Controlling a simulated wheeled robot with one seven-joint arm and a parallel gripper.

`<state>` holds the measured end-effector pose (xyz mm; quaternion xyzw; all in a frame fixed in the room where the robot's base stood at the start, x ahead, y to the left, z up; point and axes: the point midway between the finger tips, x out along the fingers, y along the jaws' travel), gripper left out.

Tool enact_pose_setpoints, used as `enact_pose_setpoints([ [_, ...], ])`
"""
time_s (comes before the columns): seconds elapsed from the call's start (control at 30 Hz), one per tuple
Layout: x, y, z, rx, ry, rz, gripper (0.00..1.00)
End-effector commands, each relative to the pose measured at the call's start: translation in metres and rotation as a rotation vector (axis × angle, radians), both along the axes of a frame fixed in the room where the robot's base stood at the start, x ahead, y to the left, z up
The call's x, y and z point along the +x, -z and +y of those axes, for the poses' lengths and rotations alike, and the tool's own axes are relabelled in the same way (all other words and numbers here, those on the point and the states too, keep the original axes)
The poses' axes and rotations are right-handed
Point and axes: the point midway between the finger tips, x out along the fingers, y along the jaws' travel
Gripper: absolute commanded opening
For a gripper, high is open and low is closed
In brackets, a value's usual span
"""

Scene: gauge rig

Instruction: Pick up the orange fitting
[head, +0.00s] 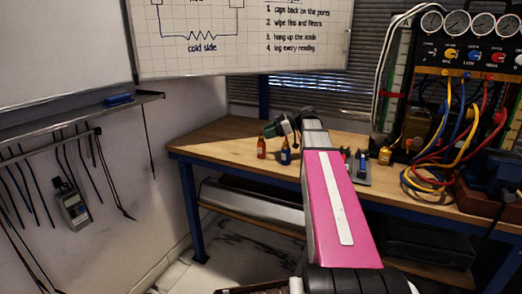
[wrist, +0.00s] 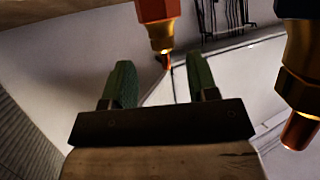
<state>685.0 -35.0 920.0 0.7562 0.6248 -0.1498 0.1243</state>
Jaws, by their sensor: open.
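The orange fitting (head: 262,149) stands upright near the left part of the wooden bench, with a brass collar and a coppery tip. In the wrist view, which looks inverted, the orange fitting (wrist: 158,10) hangs from the top edge, its tip pointing down toward the gap between the fingers. My gripper (wrist: 160,70) has green fingers spread apart with nothing between them. In the head view my gripper (head: 284,126) is just above and right of the orange fitting, apart from it. The wrist view cuts off the orange fitting's base.
A blue fitting (head: 285,156) stands close right of the orange one; it also shows in the wrist view (wrist: 299,65). A yellow fitting (head: 385,156) stands farther right, beyond a small tray (head: 361,178). Hoses (head: 440,165) crowd the right. The bench's left end (head: 210,145) is clear.

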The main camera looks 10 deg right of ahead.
Motion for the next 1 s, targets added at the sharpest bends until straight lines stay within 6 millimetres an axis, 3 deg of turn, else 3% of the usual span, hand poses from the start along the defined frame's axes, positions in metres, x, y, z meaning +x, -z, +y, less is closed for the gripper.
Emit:
enact_pose_setpoints([
  [0.17,0.0,0.004,0.011,0.0,0.0,0.001,0.54],
  [0.43,0.003,0.016,0.045,-0.001,-0.001,0.001,0.54],
  [0.7,0.004,0.018,0.05,-0.001,0.002,0.0,0.54],
  [0.73,0.004,0.018,0.05,-0.001,0.002,0.0,0.5],
  [0.9,0.004,0.018,0.05,-0.001,0.001,0.001,0.0],
  [1.0,0.004,0.018,0.05,0.0,0.001,0.001,0.0],
])
